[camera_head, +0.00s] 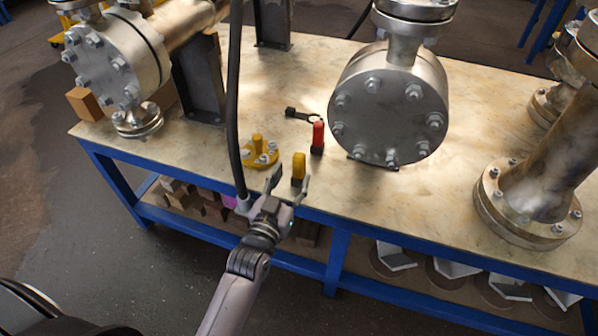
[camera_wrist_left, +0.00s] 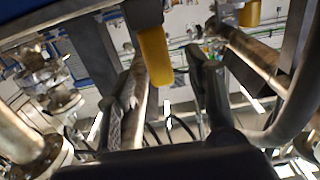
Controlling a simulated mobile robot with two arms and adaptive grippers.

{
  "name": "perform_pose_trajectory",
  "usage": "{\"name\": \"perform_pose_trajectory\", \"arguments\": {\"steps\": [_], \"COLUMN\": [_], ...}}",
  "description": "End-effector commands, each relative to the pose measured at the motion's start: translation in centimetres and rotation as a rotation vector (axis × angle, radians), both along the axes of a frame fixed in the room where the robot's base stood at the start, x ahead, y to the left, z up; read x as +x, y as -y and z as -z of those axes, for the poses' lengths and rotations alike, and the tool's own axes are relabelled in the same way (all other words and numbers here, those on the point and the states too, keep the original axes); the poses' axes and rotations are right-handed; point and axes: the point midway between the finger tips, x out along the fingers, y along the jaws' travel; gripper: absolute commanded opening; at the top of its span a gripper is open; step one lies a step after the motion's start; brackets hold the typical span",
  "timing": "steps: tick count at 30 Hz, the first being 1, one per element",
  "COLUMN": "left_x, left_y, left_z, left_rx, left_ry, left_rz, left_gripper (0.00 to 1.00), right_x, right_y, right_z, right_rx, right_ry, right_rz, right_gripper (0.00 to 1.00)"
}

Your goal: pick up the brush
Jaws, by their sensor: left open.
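A small upright piece with a yellow handle (camera_head: 299,166) and a dark base stands at the table's front edge. A similar piece with a red handle (camera_head: 318,134) and dark base stands just behind it. I cannot tell for sure which of the two is the brush. My left gripper (camera_head: 289,182) is open, its fingers pointing at the yellow-handled piece from the front. In the left wrist view the yellow handle (camera_wrist_left: 155,56) shows between the open fingers (camera_wrist_left: 170,100), with no visible grip on it. My right gripper is not in view.
A yellow flange (camera_head: 260,152) with bolts is left of the yellow handle, and a black wrench-like tool (camera_head: 302,114) lies behind. A large flanged vessel (camera_head: 390,110) stands to the right. A black hose (camera_head: 233,100) hangs close left of my gripper.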

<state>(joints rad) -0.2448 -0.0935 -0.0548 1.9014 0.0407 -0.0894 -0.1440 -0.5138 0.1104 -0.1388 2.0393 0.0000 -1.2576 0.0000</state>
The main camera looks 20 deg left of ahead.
Motion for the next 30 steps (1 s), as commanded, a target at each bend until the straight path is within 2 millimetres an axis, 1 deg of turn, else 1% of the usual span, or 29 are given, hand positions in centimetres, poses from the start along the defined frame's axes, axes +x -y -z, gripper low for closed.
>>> {"name": "perform_pose_trajectory", "arguments": {"steps": [4,9,12,14,22,30], "left_x": [1.0,3.6,4.8,5.2,5.4,5.4], "left_y": [0.1,0.4,0.4,0.4,0.4,0.4], "left_z": [-0.1,-0.7,-0.5,-0.5,-0.6,-0.6], "left_rx": [-0.001,-0.001,0.000,0.000,0.000,0.000], "left_ry": [0.001,0.003,0.000,0.000,-0.002,-0.001], "left_rz": [0.000,0.000,-0.001,-0.001,0.000,0.000], "left_gripper": [0.48,0.48,0.48,0.48,0.48,0.30], "right_x": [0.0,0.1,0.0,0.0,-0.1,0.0], "right_y": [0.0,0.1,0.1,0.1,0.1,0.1], "right_z": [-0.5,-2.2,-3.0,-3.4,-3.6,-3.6], "right_rx": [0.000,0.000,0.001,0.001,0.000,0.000], "right_ry": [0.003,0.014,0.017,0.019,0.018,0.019], "right_rz": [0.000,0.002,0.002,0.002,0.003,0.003], "right_gripper": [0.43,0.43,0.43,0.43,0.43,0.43]}}
